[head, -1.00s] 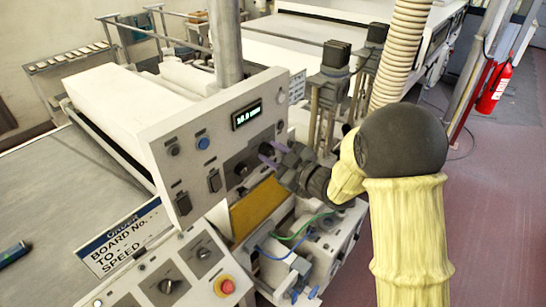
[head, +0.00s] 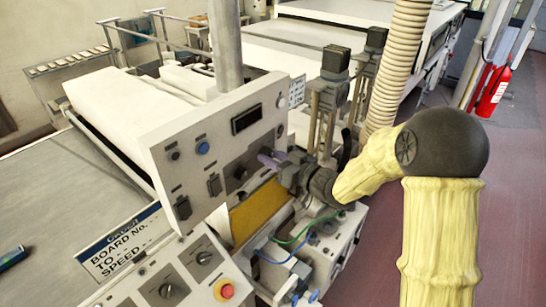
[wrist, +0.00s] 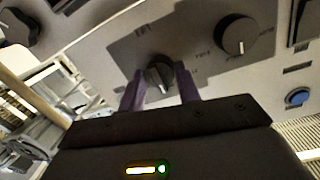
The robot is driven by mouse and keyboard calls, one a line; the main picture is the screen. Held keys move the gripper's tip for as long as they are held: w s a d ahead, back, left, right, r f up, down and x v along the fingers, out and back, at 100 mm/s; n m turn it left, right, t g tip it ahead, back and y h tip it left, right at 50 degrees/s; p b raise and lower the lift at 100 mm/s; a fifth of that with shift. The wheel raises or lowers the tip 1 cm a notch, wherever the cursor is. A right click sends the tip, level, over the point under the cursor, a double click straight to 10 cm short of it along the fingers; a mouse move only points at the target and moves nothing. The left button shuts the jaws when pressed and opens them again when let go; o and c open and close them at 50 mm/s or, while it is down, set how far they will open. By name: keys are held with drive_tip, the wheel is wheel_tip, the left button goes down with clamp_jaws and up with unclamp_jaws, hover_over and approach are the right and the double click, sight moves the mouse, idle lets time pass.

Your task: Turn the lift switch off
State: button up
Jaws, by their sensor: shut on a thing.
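The lift switch (wrist: 160,74), a dark rotary knob on a grey plate, sits between the two purple fingers of my gripper (wrist: 160,88) in the wrist view. The fingers are shut on it, and its pointer is turned a little off upright in that view. The lettering around it is too small to read surely. In the head view my gripper (head: 271,159) is against the right part of the upright control panel (head: 167,140), and its fingers hide the knob. The display (head: 246,120) above it is dark.
A second rotary knob (wrist: 238,36) is close beside the held one. A blue button (head: 203,147) and rocker switches are on the same panel. A lower console with a red stop button (head: 224,290) stands in front. Posts (head: 328,100) rise just behind my wrist.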

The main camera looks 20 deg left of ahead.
idle(0.3)
drive_tip(key=o, duration=1)
drive_tip(key=shift+d, duration=0.15)
drive_tip(key=b+v, duration=0.6)
drive_tip(key=v, duration=1.1)
drive_tip(key=shift+s+d, duration=0.1)
drive_tip(key=shift+s, duration=0.05)
drive_tip(key=shift+f, duration=0.15)
